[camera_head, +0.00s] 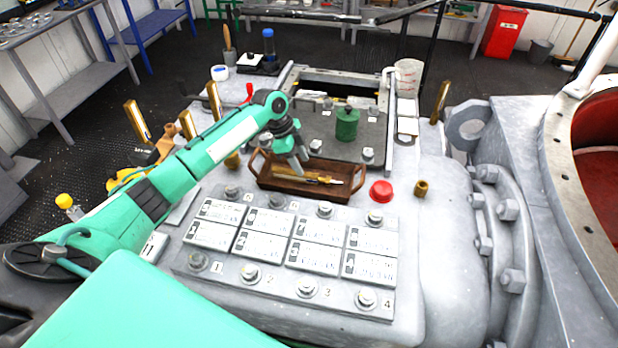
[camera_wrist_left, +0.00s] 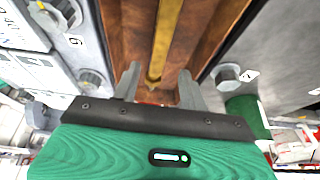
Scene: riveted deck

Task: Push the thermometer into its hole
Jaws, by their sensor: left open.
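A slim brass-coloured piece (camera_head: 318,179), which looks like the thermometer, lies flat in a brown wooden tray (camera_head: 345,193). In the left wrist view the brass piece (camera_wrist_left: 165,40) runs lengthwise along the tray, its near end between my fingers. My left gripper (camera_head: 297,166) points down over the left part of the tray. Its two fingers show apart in the left wrist view (camera_wrist_left: 158,82), and I see no grip on the piece. A short brass socket (camera_head: 421,188), possibly the hole, stands right of the tray. My right gripper is not in view.
A numbered panel (camera_head: 183,258) with bolts and label plates lies in front of the tray. A red cap (camera_head: 381,191) is at right. A green knobbed weight (camera_head: 347,123) stands behind. Several upright brass fittings (camera_head: 440,100) edge the deck.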

